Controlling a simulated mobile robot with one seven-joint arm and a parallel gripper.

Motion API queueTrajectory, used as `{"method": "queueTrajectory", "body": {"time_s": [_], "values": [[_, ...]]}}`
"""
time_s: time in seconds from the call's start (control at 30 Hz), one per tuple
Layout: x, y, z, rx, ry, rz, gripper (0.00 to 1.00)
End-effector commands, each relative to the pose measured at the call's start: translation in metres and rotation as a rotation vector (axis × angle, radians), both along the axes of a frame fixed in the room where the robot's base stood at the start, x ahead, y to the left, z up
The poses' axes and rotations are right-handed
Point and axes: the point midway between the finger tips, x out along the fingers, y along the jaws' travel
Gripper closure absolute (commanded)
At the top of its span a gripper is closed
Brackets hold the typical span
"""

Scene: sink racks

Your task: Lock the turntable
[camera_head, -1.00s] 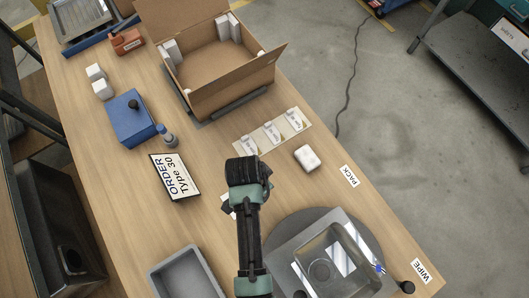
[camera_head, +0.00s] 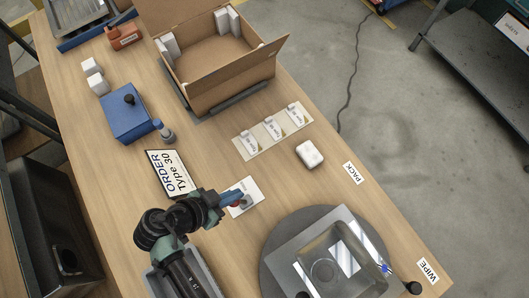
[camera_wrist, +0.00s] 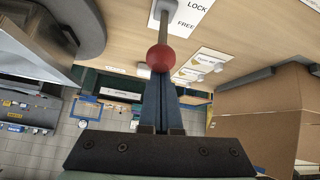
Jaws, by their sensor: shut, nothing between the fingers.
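The turntable (camera_head: 275,230) is a dark grey disc at the lower right of the head view, with a steel sink (camera_head: 312,255) on it. Its edge also shows at the upper left of the wrist view (camera_wrist: 92,30). Left of it on the table is a white plate (camera_head: 250,188), marked LOCK and FREE in the wrist view (camera_wrist: 188,12). A lever (camera_wrist: 164,28) with a red ball knob (camera_wrist: 161,58) stands at this plate. My gripper (camera_head: 234,197) is shut, its blue fingertips (camera_wrist: 160,80) right at the knob. I cannot tell whether they touch it.
An open cardboard box (camera_head: 225,80) stands at the back. Label cards (camera_head: 272,130) and a white block (camera_head: 309,154) lie mid-table. An ORDER Type 30 sign (camera_head: 172,174), a blue box (camera_head: 125,115) and a grey bin (camera_head: 205,270) are on the left side.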

Motion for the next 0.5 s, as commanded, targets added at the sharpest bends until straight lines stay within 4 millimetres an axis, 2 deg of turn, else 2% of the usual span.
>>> {"method": "queueTrajectory", "body": {"time_s": [0.5], "values": [[-0.0095,0.0124,-0.0059,0.004,0.005,0.002,1.00]]}}
